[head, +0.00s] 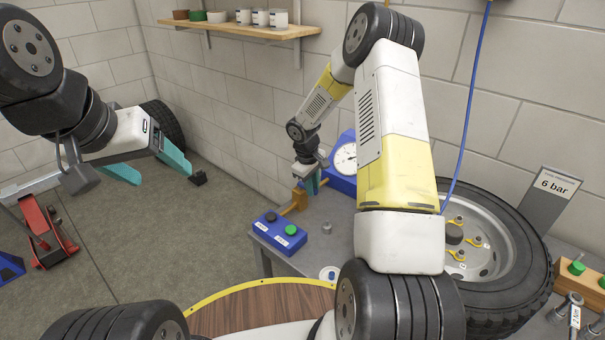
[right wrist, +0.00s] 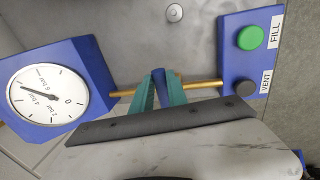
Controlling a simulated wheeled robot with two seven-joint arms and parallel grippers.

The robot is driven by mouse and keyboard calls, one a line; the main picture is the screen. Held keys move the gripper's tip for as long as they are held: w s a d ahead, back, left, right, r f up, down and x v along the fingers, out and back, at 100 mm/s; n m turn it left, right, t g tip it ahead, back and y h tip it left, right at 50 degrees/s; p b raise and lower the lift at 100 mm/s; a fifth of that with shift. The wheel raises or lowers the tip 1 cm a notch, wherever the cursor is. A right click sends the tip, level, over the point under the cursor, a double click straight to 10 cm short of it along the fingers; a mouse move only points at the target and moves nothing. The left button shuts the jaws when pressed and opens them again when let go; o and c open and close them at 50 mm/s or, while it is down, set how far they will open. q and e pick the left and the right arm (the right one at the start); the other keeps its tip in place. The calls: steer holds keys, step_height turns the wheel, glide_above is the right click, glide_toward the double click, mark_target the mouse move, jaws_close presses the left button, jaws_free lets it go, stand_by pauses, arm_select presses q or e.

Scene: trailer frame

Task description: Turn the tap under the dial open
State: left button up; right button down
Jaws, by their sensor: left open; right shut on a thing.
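The dial (head: 345,158) is a white round gauge on a blue housing by the wall; it also shows in the right wrist view (right wrist: 47,96). A brass pipe (right wrist: 204,84) runs from its housing to a blue box. The tap's blue handle (right wrist: 159,76) stands on this pipe. My right gripper (right wrist: 159,91) is shut on the handle, with a teal finger on each side. In the head view my right gripper (head: 312,183) is small and hides the handle. My left gripper (head: 164,177) is open and empty over the floor at the left.
The blue box (head: 279,232) bears a green FILL button (right wrist: 250,38) and a dark VENT button (right wrist: 245,88). A wheel (head: 485,250) lies at the right by a "6 bar" sign (head: 551,187). A red jack (head: 42,230) stands on the floor at left.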

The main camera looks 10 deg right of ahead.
steer(key=shift+a, duration=0.1)
stand_by(0.6)
steer(key=shift+w+a+m+g, duration=0.45)
steer(key=shift+a+m, duration=0.9)
steer(key=shift+m, duration=1.65)
steer(key=shift+w+a+m+g, duration=0.1)
steer(key=shift+a+m+g, duration=0.5)
steer(key=shift+a+m, duration=1.6)
steer(key=shift+w+a+m+g, duration=0.3)
steer(key=shift+a+m+g, duration=0.25)
steer(key=shift+m, duration=3.25)
steer(key=c, duration=1.3)
jaws_free()
